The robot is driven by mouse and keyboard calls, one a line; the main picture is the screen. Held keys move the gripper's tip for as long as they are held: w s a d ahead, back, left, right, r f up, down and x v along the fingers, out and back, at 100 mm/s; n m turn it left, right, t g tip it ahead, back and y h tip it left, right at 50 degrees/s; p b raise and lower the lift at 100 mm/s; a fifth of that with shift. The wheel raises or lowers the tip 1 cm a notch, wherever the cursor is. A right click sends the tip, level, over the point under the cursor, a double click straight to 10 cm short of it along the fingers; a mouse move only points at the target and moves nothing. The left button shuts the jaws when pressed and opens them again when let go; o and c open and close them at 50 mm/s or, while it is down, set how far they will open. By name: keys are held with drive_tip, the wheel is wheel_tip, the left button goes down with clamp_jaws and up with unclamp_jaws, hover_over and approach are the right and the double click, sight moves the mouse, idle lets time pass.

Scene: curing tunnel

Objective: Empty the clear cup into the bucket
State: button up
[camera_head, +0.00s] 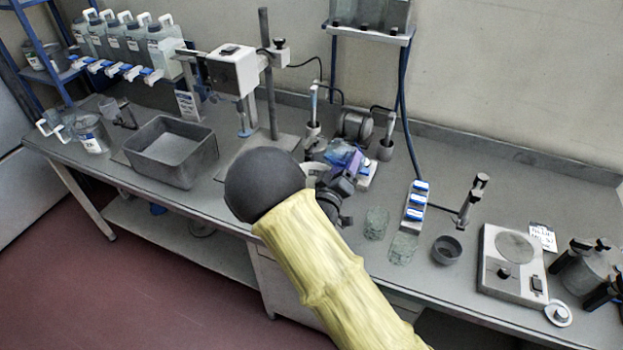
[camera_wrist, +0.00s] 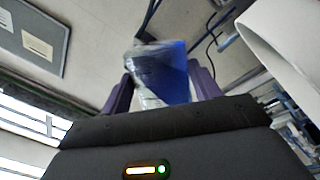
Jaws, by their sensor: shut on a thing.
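My gripper (camera_head: 347,163) is over the middle of the bench, partly hidden behind my arm. In the wrist view, its two purple fingers (camera_wrist: 160,84) are shut on a clear cup (camera_wrist: 148,72) with a deep blue area on its right side. I cannot tell whether the blue is contents or something seen through the wall. The wrist view is strongly tilted, so the cup's true tilt is unclear. A pale labelled bucket-like container (camera_head: 91,134) stands at the bench's left end, well away from my gripper. Its inside is not clear.
A grey rectangular tub (camera_head: 198,160) stands between that container and my arm. Behind it is a stand with a white box (camera_head: 233,71). Two clear glass vessels (camera_head: 376,222) (camera_head: 403,247), a dark bowl (camera_head: 447,250) and a hotplate (camera_head: 512,262) stand right of my gripper.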

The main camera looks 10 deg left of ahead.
sight(332, 164)
drive_tip(key=shift+r, duration=0.15)
drive_tip(key=shift+f+n+t+y+p, duration=0.2)
drive_tip(key=shift+f+n+t, duration=0.15)
drive_tip(key=shift+n, duration=0.75)
drive_tip(key=shift+f+n+t+y+p, duration=0.1)
drive_tip(key=shift+f+n+t+y, duration=0.15)
drive_tip(key=shift+n, duration=0.85)
drive_tip(key=shift+a+r+n+p, duration=0.2)
drive_tip(key=shift+a+n+p, duration=0.2)
drive_tip(key=shift+a+n, duration=0.25)
drive_tip(key=shift+a+r+n+t+y, duration=0.2)
drive_tip(key=shift+a+n+t+y, duration=0.1)
drive_tip(key=shift+n, duration=0.15)
drive_tip(key=shift+a+r+n+t+y+p, duration=0.15)
drive_tip(key=shift+r+n+y+p, duration=0.15)
drive_tip(key=shift+n, duration=0.4)
drive_tip(key=shift+a+r+n+t+y+p, duration=0.15)
drive_tip(key=shift+n+y+p, duration=0.1)
drive_tip(key=shift+n, duration=0.45)
drive_tip(key=shift+a+r+n+t+y+p, duration=0.1)
drive_tip(key=shift+r+n+y+p, duration=0.2)
drive_tip(key=shift+n, duration=0.4)
drive_tip(key=shift+c, duration=0.2)
drive_tip(key=shift+a+f+n+y+b, duration=0.15)
drive_tip(key=shift+f+n+y+b, duration=0.1)
drive_tip(key=shift+n, duration=0.4)
drive_tip(key=shift+a+f+n+y+b, duration=0.15)
drive_tip(key=shift+f+n+y, duration=0.1)
drive_tip(key=shift+n, duration=0.4)
